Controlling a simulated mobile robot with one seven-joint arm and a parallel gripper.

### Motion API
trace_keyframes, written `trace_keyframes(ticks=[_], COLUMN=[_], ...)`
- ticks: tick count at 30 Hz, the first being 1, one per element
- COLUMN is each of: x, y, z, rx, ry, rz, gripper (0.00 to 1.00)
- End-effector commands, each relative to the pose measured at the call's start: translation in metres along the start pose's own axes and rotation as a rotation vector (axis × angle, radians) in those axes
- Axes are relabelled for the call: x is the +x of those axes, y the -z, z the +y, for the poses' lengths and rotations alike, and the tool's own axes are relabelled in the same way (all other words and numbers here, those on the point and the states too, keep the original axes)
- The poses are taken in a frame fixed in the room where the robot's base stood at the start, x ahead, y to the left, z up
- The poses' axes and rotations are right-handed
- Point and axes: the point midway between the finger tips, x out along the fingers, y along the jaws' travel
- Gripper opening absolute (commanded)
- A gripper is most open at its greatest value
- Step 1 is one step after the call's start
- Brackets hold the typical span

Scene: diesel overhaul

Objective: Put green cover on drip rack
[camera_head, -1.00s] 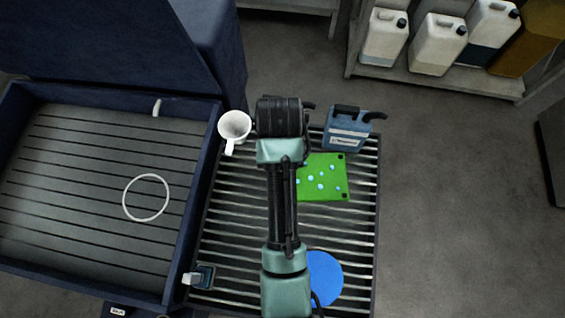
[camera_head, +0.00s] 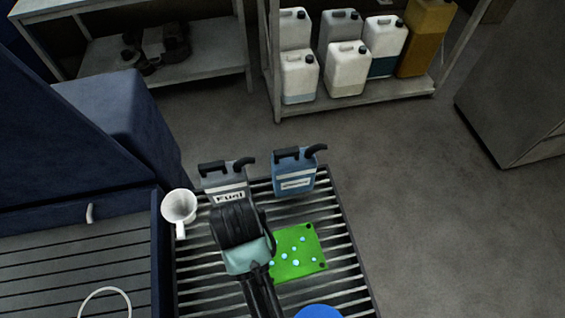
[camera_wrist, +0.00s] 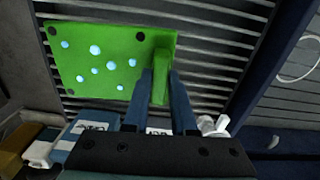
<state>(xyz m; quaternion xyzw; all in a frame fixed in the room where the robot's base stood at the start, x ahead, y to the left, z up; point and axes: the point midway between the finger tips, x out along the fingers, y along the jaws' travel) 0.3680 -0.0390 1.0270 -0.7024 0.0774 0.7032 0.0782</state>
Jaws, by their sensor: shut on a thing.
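The green cover (camera_head: 305,262) is a flat plate with light blue spots and dark corner marks. It lies over the slats of the drip rack (camera_head: 345,268) in the head view; I cannot tell whether it touches them. In the wrist view the cover (camera_wrist: 95,62) has a raised green block at its right end. My gripper (camera_wrist: 160,74) is shut on this block, one finger on each side. In the head view my arm hides the gripper and the cover's left edge. Rack slats (camera_wrist: 215,50) show around the cover in the wrist view.
A grey fuel can (camera_head: 222,182) and a blue can (camera_head: 293,178) stand at the rack's far end. A blue disc (camera_head: 318,312) lies nearer. A dark blue basin (camera_head: 158,255) borders the rack's left. Floor to the right is clear.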

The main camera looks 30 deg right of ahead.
Motion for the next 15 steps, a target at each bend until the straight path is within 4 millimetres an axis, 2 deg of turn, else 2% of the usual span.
trace_keyframes(ticks=[2, 5, 12, 15], x=[-0.01, -0.007, 0.034, 0.044], y=[-0.006, -0.011, -0.012, -0.011], z=[0.007, 0.012, 0.013, 0.013], rx=[0.035, 0.058, 0.062, 0.061], ry=[-0.001, -0.003, -0.004, -0.004], rz=[0.002, 0.0, -0.001, 0.002], gripper=[0.0, 0.0, 0.0, 0.0])
